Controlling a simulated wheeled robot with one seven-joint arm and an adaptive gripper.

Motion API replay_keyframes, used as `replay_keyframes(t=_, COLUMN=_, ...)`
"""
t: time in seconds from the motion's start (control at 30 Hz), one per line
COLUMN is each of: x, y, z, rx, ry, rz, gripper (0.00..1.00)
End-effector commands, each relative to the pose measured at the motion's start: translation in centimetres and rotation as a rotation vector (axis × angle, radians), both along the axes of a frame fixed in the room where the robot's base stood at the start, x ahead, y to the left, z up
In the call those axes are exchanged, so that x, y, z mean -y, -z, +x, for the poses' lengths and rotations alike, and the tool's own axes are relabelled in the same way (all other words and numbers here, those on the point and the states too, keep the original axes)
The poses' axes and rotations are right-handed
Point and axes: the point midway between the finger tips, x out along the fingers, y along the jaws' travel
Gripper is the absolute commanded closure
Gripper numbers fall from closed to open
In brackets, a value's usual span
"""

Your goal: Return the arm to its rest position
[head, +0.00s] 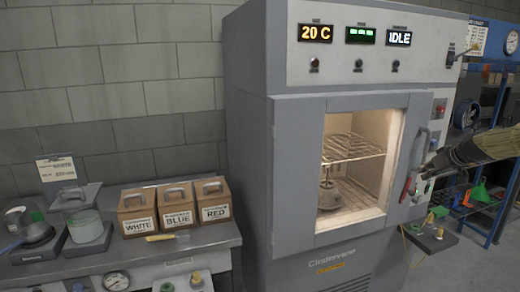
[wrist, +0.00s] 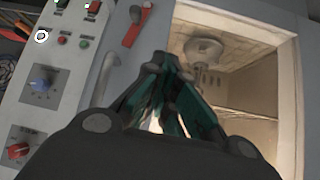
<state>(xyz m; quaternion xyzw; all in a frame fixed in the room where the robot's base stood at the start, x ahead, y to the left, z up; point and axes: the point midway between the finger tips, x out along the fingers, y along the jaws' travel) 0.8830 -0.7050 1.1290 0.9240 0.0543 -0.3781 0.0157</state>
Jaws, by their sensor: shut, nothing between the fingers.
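My gripper (head: 428,171) is at the right of the head view, in front of the right side of the grey oven (head: 250,150), close to the door handle (head: 421,148). In the wrist view my gripper (wrist: 165,62) is shut and empty, with its dark green fingers pointing toward the oven front. I cannot tell whether it touches anything. The oven door (head: 298,170) looks closed, with a lit window. A grey hood-like piece (head: 330,195) sits inside low on the left; it also shows in the wrist view (wrist: 203,48).
A red lever (head: 405,189) is beside my gripper. The oven displays (head: 362,35) read 20 C and IDLE. A side bench (head: 190,240) carries wooden boxes labelled WHITE (head: 137,213), BLUE (head: 180,208) and RED (head: 213,203). A blue rack (head: 495,200) stands at the right.

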Motion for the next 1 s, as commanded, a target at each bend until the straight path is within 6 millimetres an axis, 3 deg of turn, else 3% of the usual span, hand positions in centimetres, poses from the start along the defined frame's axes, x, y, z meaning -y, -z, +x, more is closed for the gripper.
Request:
replay_keyframes(t=0.03, x=-2.1, y=2.2, z=0.2, rx=-0.026, ry=-0.004, rz=-0.001, gripper=1.0)
replay_keyframes(t=0.23, x=-10.1, y=10.7, z=0.1, rx=-0.113, ry=0.006, rz=0.001, gripper=1.0)
replay_keyframes(t=0.47, x=-18.3, y=20.8, z=-2.7, rx=-0.212, ry=0.021, rz=0.008, gripper=1.0)
replay_keyframes(t=0.77, x=-27.9, y=32.9, z=-10.4, rx=-0.343, ry=0.042, rz=0.013, gripper=1.0)
replay_keyframes(t=1.0, x=-34.7, y=40.9, z=-19.5, rx=-0.45, ry=0.06, rz=0.01, gripper=1.0)
